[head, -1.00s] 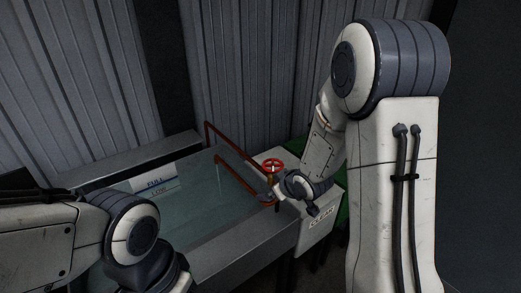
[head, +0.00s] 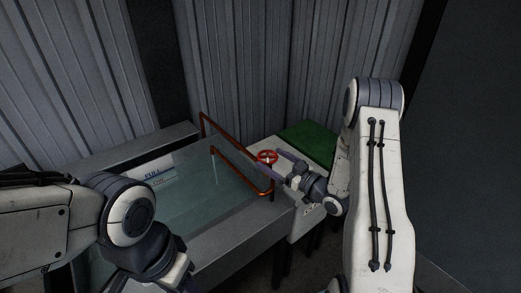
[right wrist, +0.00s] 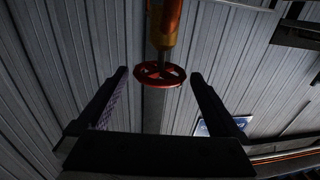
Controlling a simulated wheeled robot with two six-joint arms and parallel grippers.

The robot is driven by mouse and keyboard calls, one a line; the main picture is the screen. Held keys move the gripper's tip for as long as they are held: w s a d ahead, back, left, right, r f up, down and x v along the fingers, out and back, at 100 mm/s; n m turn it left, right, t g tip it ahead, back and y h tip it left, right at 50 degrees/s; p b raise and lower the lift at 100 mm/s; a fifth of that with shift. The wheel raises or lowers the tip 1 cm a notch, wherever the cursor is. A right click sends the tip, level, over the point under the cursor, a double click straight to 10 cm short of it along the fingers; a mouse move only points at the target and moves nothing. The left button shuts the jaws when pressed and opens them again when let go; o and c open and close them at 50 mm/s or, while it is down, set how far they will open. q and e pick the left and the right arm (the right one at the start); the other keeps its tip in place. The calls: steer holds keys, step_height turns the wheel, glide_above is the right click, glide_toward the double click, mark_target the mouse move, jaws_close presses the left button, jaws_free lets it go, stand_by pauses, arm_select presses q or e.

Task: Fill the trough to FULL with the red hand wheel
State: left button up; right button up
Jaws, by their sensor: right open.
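The red hand wheel (head: 267,157) sits on a short stem at the pipe, at the trough's right end. In the right wrist view the wheel (right wrist: 160,75) is between the tips of my right gripper (right wrist: 160,74), with a gap on each side. In the head view my right gripper (head: 279,164) is open at the wheel's right side. The level sign (head: 153,175) shows FULL above the water; the LOW line is dim, seemingly at or under the surface. My left gripper is out of view.
A copper-red pipe (head: 240,176) loops over the trough beside the wheel. A pale labelled box and a green surface (head: 308,139) lie right of the wheel. Ribbed metal walls (head: 250,70) close off the back.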

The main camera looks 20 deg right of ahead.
mark_target(260, 152)
steer(key=p+x, duration=0.1)
steer(key=x, duration=0.5)
steer(key=c, duration=1.1)
